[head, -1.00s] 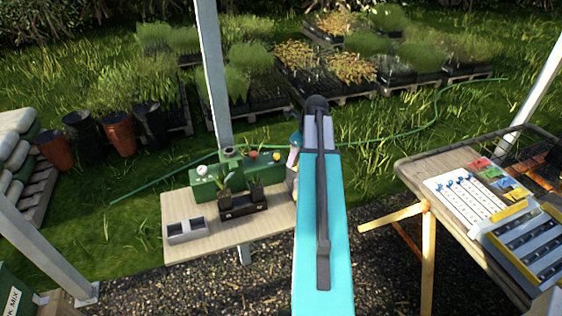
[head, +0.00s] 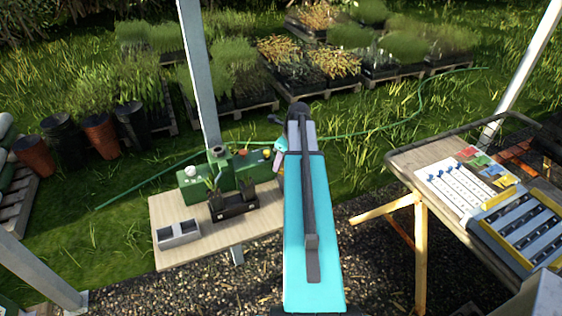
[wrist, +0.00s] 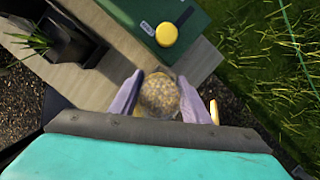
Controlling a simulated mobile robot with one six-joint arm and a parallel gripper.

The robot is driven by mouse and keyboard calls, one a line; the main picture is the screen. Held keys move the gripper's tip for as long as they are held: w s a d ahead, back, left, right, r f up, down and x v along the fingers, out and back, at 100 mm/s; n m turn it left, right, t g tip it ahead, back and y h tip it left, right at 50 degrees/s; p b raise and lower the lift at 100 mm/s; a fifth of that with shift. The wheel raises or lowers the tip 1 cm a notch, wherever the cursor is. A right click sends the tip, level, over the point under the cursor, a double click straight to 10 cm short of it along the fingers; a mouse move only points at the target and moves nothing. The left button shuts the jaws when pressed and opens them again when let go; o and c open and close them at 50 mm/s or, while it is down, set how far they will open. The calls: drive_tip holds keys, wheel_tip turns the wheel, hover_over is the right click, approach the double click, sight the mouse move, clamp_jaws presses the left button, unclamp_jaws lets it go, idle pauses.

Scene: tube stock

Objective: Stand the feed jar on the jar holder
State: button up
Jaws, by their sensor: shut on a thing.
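In the wrist view my gripper (wrist: 160,98) has its two pale fingers closed on either side of a round clear jar of tan, grainy feed (wrist: 159,93). I see the jar from above; its lower part is hidden. In the head view my arm covers most of the gripper and the jar. On the small wooden table, a grey block with two square openings (head: 178,234) stands at the front left; I cannot tell whether it is the jar holder. No other holder is clearly visible.
The small table (head: 165,211) also bears a dark planter (head: 233,205) and a green unit (head: 192,190) with round knobs; its yellow knob (wrist: 169,35) is near my gripper. A white post (head: 198,75) stands behind. A workbench (head: 416,160) is at right.

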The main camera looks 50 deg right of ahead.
drive_tip(key=shift+f, duration=0.2)
drive_tip(key=shift+f+b, duration=1.25)
drive_tip(key=shift+f, duration=0.1)
drive_tip(key=shift+f+b, duration=0.3)
drive_tip(key=shift+f, duration=0.6)
drive_tip(key=shift+f, duration=0.45)
drive_tip(key=o, duration=1.2)
drive_tip(key=shift+b+v, duration=1.7)
drive_tip(key=shift+v, duration=5.2)
drive_tip(key=shift+r, duration=0.15)
